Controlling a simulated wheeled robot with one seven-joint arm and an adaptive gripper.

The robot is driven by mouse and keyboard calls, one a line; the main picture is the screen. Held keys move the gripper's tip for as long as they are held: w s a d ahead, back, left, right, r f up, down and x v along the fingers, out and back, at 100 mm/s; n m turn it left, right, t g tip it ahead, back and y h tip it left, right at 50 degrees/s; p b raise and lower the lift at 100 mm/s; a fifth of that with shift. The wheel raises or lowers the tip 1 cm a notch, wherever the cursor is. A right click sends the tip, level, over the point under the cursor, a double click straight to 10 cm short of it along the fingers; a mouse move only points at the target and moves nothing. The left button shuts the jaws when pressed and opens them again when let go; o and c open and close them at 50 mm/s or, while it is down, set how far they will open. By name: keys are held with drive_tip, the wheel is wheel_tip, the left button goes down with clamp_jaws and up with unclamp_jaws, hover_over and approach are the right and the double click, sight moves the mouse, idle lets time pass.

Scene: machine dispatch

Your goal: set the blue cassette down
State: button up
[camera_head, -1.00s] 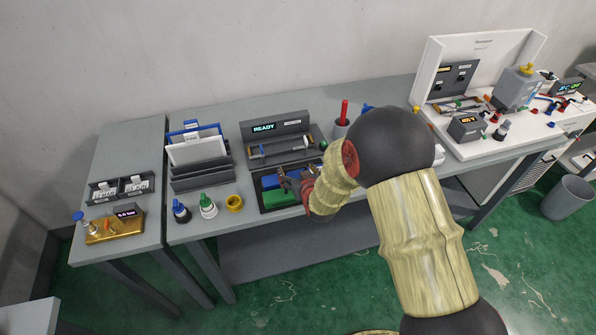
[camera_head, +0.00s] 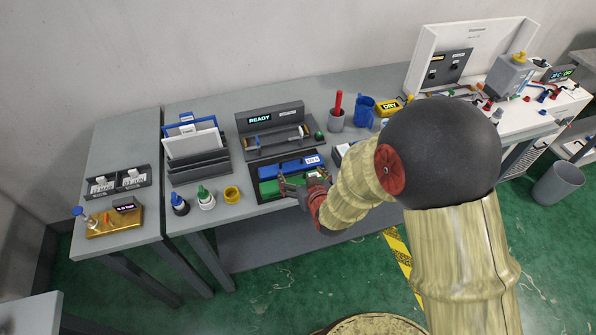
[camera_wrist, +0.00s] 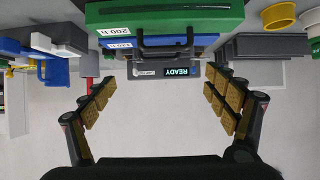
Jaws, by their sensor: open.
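The blue cassette (camera_head: 290,168) lies in the back part of a dark tray (camera_head: 262,204) on the bench. A green cassette (camera_head: 269,187) lies in front of it in the same tray. My gripper (camera_head: 290,190) is at the tray's front right, its fingers partly overlapping the cassettes in the head view. In the wrist view, which is upside down, my gripper (camera_wrist: 160,95) has its fingers wide apart with nothing between them. The green cassette (camera_wrist: 165,12) is nearest there, with the blue cassette (camera_wrist: 205,42) behind it. My gripper is apart from both handles.
A grey station (camera_head: 270,128) with a READY display stands behind the tray. To the left are a file rack (camera_head: 198,165), small bottles and a yellow ring (camera_head: 232,194). A grey cup (camera_head: 336,122) and a blue holder (camera_head: 364,112) stand at the back right.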

drive_tip(key=s+d+r+m+g+h, duration=0.1)
drive_tip(key=s+d+r, duration=0.35)
drive_tip(key=r, duration=0.35)
drive_tip(key=s+d+r+m+g+h, duration=0.1)
drive_tip(key=s+d+r+g, duration=0.15)
drive_tip(key=d+r, duration=0.4)
drive_tip(key=s+d+r+g, duration=0.1)
drive_tip(key=s+d+r, duration=0.1)
drive_tip(key=s, duration=0.5)
drive_tip(key=s+d+r+h, duration=0.1)
drive_tip(key=s+r, duration=0.3)
drive_tip(key=s, duration=0.3)
drive_tip(key=s+d+r+m+g, duration=0.1)
drive_tip(key=s+d+r, duration=0.1)
drive_tip(key=s, duration=0.5)
drive_tip(key=shift+s+d+r+g, duration=0.2)
drive_tip(key=shift+d+r+g, duration=0.15)
drive_tip(key=shift+r, duration=0.55)
drive_tip(key=shift+f, duration=0.1)
